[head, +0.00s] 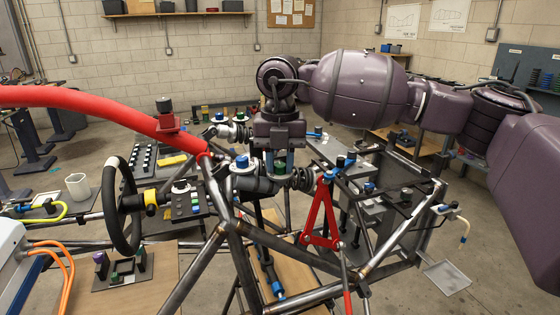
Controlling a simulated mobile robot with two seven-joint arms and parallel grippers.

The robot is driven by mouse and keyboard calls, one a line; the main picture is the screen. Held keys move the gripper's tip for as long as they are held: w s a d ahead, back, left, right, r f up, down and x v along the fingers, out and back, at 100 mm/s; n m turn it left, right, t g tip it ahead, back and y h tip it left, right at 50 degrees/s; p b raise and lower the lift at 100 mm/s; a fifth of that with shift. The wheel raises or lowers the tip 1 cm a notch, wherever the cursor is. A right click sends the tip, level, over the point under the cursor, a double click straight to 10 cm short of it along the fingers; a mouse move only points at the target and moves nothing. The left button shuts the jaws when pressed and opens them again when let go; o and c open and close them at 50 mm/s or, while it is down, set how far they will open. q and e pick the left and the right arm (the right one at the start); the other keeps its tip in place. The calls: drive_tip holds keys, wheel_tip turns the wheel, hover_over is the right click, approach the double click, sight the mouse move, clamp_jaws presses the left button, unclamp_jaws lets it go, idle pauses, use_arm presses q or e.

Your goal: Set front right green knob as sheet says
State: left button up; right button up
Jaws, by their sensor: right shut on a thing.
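My right gripper (279,170) points down from the purple arm over the front of the tube chassis, at the top of a dark damper (262,186). It is shut on a small green knob (280,164), which is mostly hidden between the fingers. A blue knob (242,162) stands just left of the gripper on the same damper body. I cannot read the knob's setting. Drawing sheets (403,20) hang on the back wall, too small to read. My left gripper is not in view.
A red tube (90,103) crosses the left side. A red wishbone (321,214) stands close right of the gripper. The steering wheel (122,205) and a button panel (187,201) are at left. Chassis bars (285,257) surround the damper.

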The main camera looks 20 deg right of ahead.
sight(280, 165)
drive_tip(key=o, duration=0.9)
drive_tip(key=shift+o, duration=0.2)
wheel_tip(280, 165, up, 11)
drive_tip(key=shift+b, duration=0.35)
drive_tip(key=shift+f, duration=0.1)
